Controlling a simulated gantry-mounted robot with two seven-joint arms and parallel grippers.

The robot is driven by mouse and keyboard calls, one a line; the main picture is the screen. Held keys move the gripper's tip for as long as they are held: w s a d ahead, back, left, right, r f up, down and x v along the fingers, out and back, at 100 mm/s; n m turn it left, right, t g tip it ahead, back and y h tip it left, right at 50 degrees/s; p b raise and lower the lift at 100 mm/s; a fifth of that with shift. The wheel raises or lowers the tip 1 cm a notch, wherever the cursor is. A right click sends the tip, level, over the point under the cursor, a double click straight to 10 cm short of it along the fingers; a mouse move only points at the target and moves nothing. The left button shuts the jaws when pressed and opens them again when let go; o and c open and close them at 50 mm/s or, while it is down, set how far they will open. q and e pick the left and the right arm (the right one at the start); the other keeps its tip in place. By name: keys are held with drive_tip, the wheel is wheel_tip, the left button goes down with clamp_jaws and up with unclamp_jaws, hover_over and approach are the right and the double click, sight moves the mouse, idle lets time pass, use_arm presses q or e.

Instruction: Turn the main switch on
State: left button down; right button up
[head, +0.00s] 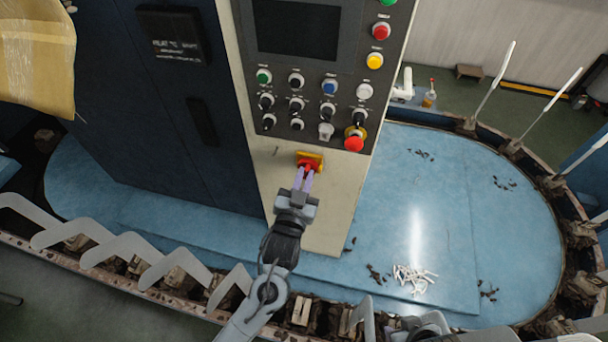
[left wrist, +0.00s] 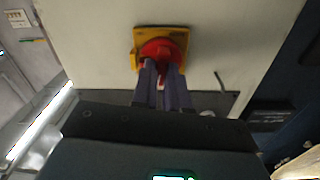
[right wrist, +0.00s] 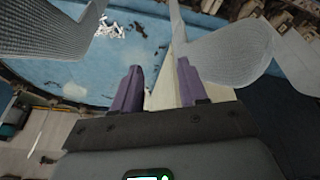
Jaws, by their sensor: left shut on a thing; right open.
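The main switch (head: 309,160) is a red rotary knob on a yellow plate, low on the cream front of the control cabinet. It also shows in the left wrist view (left wrist: 161,47). My left gripper (head: 303,178) reaches up to it from below. Its purple fingers (left wrist: 161,75) are shut on the red knob, and they hide part of it. My right gripper (right wrist: 154,92) is open and empty, with its purple fingers apart. In the head view only a part of the right arm shows at the bottom edge.
The control panel (head: 315,69) above has several coloured buttons, selector knobs and a red emergency stop (head: 354,143). Pale foot-shaped boards (head: 117,245) line the conveyor in front; some stand close to my right gripper. White scraps (head: 415,277) lie on the blue platform (head: 430,200).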

use_arm(q)
drive_tip(key=m+p, duration=0.2)
drive_tip(key=m, duration=0.1)
drive_tip(key=shift+r+m+p, duration=0.15)
drive_tip(key=shift+m+p, duration=0.15)
drive_tip(key=m+p, duration=0.2)
drive_tip(key=m, duration=0.1)
drive_tip(key=shift+d+m, duration=0.1)
drive_tip(key=shift+m, duration=0.2)
drive_tip(key=m+p, duration=0.3)
drive_tip(key=m, duration=0.2)
drive_tip(key=m+p, duration=0.1)
drive_tip(key=m, duration=0.2)
drive_tip(key=shift+f+m+p, duration=0.3)
drive_tip(key=shift+p, duration=0.1)
drive_tip(key=shift+f, duration=0.1)
drive_tip(key=c, duration=1.1)
unclamp_jaws()
drive_tip(key=shift+d, duration=0.1)
drive_tip(key=shift+c, duration=0.2)
